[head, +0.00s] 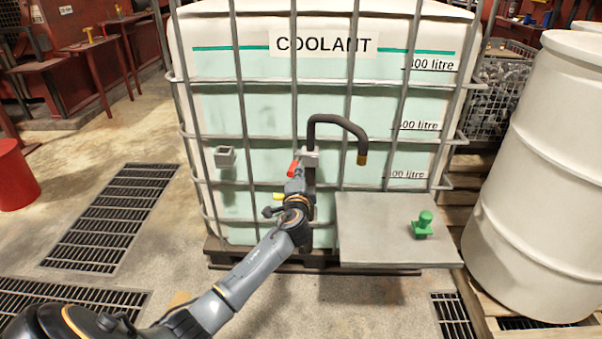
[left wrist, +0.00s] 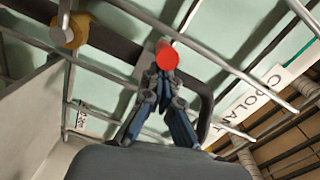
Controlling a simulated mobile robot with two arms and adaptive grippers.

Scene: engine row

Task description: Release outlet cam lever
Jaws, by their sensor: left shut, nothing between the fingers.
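A black bent pipe (head: 338,120) with a brass end (head: 362,159) stands at the front of the caged coolant tank (head: 250,110). A red lever (head: 293,168) shows beside the pipe's lower part. A small yellow piece (head: 279,196) shows just below it, left of my gripper. My left gripper (head: 297,184) is shut and empty, just below the red lever. In the left wrist view, the red lever's round end (left wrist: 166,58) is right at the tips of my shut fingers (left wrist: 162,76); whether they touch I cannot tell. My gripper and arm hide the lower outlet. My right gripper is not in view.
A grey shelf (head: 380,240) juts out right of the outlet, with a green fitting (head: 423,225) on it. A white drum (head: 535,180) stands at the right. Tank cage bars surround the outlet. The floor at left is open, with grates (head: 110,220).

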